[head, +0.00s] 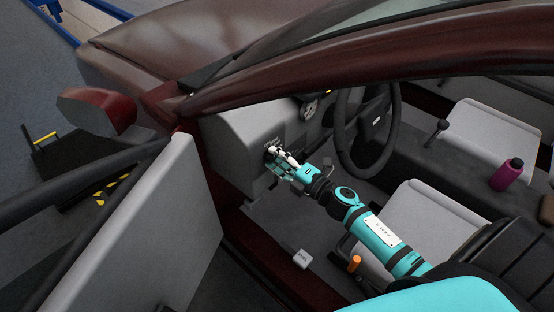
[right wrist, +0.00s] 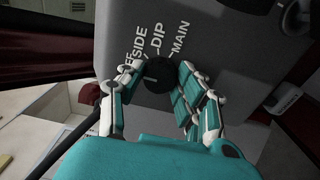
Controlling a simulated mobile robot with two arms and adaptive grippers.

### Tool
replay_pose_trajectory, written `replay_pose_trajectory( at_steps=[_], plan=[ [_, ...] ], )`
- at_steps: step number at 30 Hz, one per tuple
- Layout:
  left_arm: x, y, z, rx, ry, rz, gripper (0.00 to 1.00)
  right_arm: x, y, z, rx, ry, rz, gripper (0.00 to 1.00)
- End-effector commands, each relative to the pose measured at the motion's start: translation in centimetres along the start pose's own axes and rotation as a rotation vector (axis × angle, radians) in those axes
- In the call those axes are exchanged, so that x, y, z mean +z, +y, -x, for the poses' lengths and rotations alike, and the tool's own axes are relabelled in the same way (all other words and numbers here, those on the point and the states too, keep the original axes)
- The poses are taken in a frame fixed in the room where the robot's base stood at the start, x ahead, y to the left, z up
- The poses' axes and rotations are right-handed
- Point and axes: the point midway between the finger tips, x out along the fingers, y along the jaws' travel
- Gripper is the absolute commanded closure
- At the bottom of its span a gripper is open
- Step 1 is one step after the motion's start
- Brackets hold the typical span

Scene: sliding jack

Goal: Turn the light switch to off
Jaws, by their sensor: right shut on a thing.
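The light switch is a round black knob (right wrist: 160,77) on the grey dashboard panel, with the labels OFF, SIDE, DIP and MAIN around its far side. A small pale mark shows on the knob, but I cannot tell surely which label it points to. My right gripper (right wrist: 158,82) is shut on the knob, its jointed teal and white fingers on either side. In the head view my right gripper (head: 276,156) reaches the dashboard left of the steering wheel, and its fingers mostly hide the knob. My left gripper is not in view.
The steering wheel (head: 366,130) is right of my right gripper. The open car door (head: 140,230) stands at the left. A pedal-like grey block (head: 302,258) and an orange-topped lever (head: 355,263) are below my arm. A magenta bottle (head: 507,174) stands farther right.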

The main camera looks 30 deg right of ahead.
Motion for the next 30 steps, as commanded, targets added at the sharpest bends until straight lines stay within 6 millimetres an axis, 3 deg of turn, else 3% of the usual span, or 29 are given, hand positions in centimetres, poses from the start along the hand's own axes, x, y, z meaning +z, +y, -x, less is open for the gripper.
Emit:
replay_pose_trajectory(
  at_steps=[14,15,19,30],
  plan=[
    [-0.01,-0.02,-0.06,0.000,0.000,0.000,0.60,-0.07,-0.16,0.05,-0.003,0.001,0.015,0.97],
    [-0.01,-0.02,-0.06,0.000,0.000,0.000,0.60,-0.07,-0.16,0.05,-0.003,0.001,0.015,0.61],
    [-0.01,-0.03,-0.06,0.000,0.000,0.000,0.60,-0.06,-0.13,0.04,-0.003,0.001,0.014,0.44],
    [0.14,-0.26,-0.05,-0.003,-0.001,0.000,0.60,-0.05,-0.13,0.55,-0.002,0.001,0.013,0.42]
  ],
)
